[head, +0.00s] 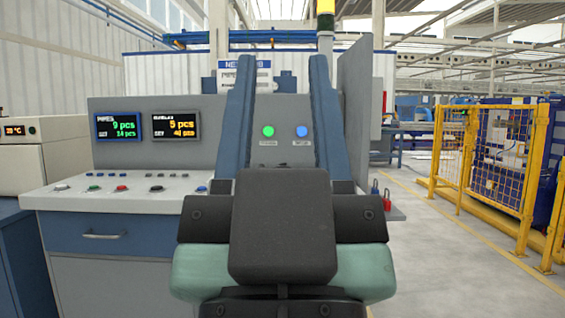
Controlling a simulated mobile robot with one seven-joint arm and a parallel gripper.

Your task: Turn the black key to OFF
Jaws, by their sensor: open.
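My gripper (282,62) fills the middle of the view, seen from behind. A small black control (157,189) sits on the console's sloping desk, left of my gripper. It may be the black key, but it is too small to tell its shape or setting. My gripper is not touching it. The part of the desk behind my gripper is hidden.
The grey console (130,205) carries a red button (122,188), a blue button (201,189) and two displays. A green light (268,131) and a blue light (302,131) show between my fingers. Open floor lies before a yellow fence (475,160).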

